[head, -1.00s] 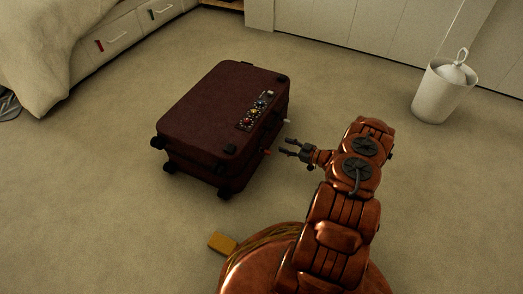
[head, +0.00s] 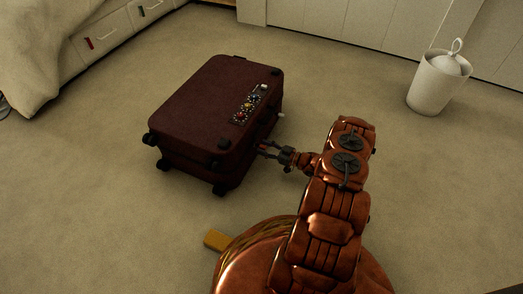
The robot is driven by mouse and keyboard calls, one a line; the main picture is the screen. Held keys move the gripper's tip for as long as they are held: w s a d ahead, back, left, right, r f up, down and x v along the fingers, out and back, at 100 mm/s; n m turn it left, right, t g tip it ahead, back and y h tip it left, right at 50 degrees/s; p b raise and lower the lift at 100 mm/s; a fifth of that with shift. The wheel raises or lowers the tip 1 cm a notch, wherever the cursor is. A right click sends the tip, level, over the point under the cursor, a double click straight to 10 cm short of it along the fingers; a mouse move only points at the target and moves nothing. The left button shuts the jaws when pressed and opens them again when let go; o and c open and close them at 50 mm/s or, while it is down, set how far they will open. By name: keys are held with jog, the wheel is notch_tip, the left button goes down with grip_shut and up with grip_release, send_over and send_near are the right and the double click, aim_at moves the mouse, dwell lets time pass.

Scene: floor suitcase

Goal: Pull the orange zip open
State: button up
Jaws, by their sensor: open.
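A dark maroon suitcase (head: 205,105) lies flat on the carpet, left of my arm. The orange zip pull (head: 263,146) is a tiny spot on its right side, mostly hidden at my fingertips. My gripper (head: 265,149) is open beside that side of the suitcase, its fingers pointing left at the zip pull. The fingers seem to be around or right beside the pull; I cannot tell whether they touch it.
A pale tab (head: 281,115) sticks out farther back on the suitcase's right side. A white bin (head: 436,85) stands at the right. A yellow-brown block (head: 217,240) lies beside my base. A bed with drawers (head: 105,35) is at the upper left. Carpet around the suitcase is clear.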

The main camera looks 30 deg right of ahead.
jog(key=shift+w+a, duration=0.25)
jog(key=shift+w, duration=0.2)
grip_shut()
jog(key=shift+a, duration=0.1)
dwell(0.4)
